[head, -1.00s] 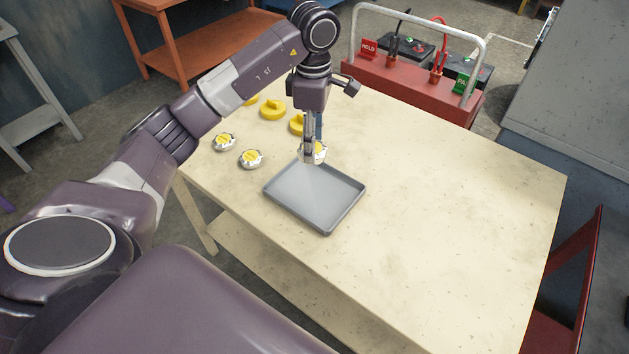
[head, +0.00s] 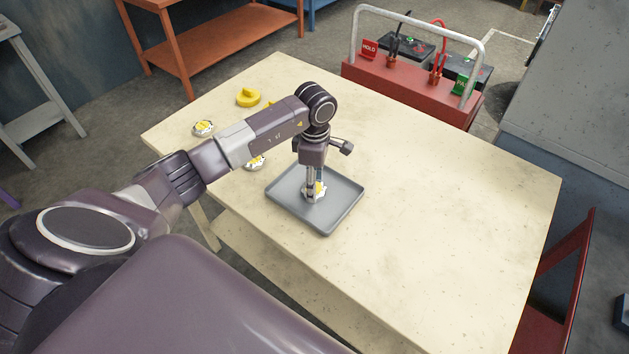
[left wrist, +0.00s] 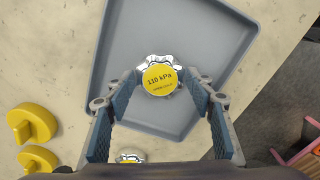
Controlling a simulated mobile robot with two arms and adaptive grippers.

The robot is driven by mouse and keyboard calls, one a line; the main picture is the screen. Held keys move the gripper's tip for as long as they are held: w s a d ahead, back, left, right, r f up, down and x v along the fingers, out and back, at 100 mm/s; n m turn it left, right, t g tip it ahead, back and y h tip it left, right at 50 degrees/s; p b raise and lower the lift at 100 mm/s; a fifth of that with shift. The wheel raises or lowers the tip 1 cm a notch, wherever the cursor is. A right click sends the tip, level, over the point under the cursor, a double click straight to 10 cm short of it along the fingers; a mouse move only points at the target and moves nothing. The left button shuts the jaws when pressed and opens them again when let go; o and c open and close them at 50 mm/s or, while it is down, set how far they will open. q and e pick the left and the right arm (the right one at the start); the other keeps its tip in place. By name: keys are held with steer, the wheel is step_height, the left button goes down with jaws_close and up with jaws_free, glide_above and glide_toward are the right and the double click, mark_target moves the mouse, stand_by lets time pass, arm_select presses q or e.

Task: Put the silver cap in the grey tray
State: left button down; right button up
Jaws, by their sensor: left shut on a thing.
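The silver cap (head: 320,190) has a yellow top, which reads "110 kPa" in the left wrist view (left wrist: 162,79). My left gripper (head: 313,194) is shut on it, pointing straight down over the middle of the grey tray (head: 343,214). In the left wrist view the cap shows between the two fingers, with the tray (left wrist: 186,30) behind it. I cannot tell whether the cap touches the tray floor. The tray lies flat on the table and holds nothing else that I can see. My right gripper is not in view.
Other silver caps with yellow tops (head: 204,128) (head: 256,162) and yellow caps (head: 248,97) stand on the table (head: 440,200) left of and behind the tray; my arm hides some. A red battery carrier (head: 405,90) stands beyond the far edge. The table's right side is clear.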

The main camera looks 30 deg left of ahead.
arm_select(q)
steer(key=shift+f, duration=0.15)
steer(key=c, duration=0.9)
jaws_free()
steer(key=shift+r, duration=0.3)
step_height(320, 180, up, 12)
steer(key=b, duration=0.4)
steer(key=shift+f, duration=0.1)
